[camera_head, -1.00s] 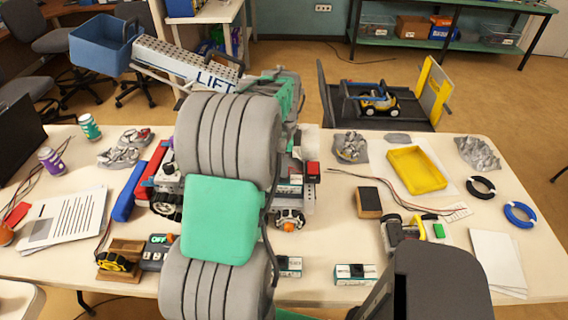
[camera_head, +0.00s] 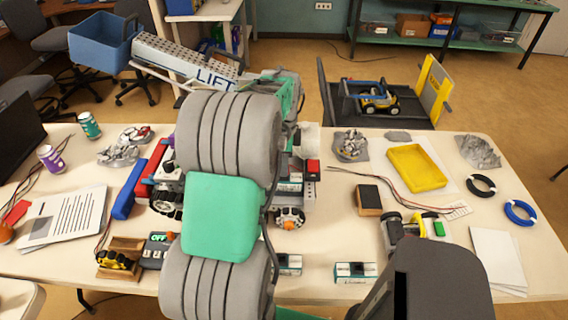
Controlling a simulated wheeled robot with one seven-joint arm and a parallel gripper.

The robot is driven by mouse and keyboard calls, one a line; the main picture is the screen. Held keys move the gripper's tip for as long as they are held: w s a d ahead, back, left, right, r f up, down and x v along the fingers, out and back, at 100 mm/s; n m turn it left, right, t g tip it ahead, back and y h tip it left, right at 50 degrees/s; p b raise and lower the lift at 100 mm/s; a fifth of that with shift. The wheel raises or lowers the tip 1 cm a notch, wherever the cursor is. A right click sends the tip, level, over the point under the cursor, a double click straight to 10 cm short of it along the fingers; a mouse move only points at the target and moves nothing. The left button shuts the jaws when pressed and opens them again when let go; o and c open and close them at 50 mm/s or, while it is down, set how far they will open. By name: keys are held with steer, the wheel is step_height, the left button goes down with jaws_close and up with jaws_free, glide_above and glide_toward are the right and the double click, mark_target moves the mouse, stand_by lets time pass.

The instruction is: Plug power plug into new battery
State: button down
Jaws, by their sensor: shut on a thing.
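My arm's grey ribbed and green links fill the middle of the head view. They hide my gripper and whatever it holds. Behind them is a wheeled robot with a perforated arm marked LIFT (camera_head: 190,66). A white and teal battery-like box (camera_head: 290,187) sits in its body, with a red block (camera_head: 313,168) beside it. Two similar boxes stand near the table's front: one clear to view (camera_head: 355,273), the other (camera_head: 291,264) partly hidden by my arm. I cannot tell which is the new battery. I cannot make out the power plug.
A switch box marked OFF (camera_head: 157,251) and a wooden holder (camera_head: 124,254) are at front left. A yellow tray (camera_head: 417,168), a dark block (camera_head: 368,200), thin wires and two cable coils, black (camera_head: 481,184) and blue (camera_head: 520,212), lie on the right.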

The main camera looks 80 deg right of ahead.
steer(key=shift+a+f, duration=0.1)
steer(key=shift+f, duration=0.35)
stand_by(0.5)
steer(key=c, duration=1)
jaws_free()
steer(key=shift+r+p, duration=2.05)
steer(key=shift+r, duration=1.1)
steer(key=shift+w, duration=0.1)
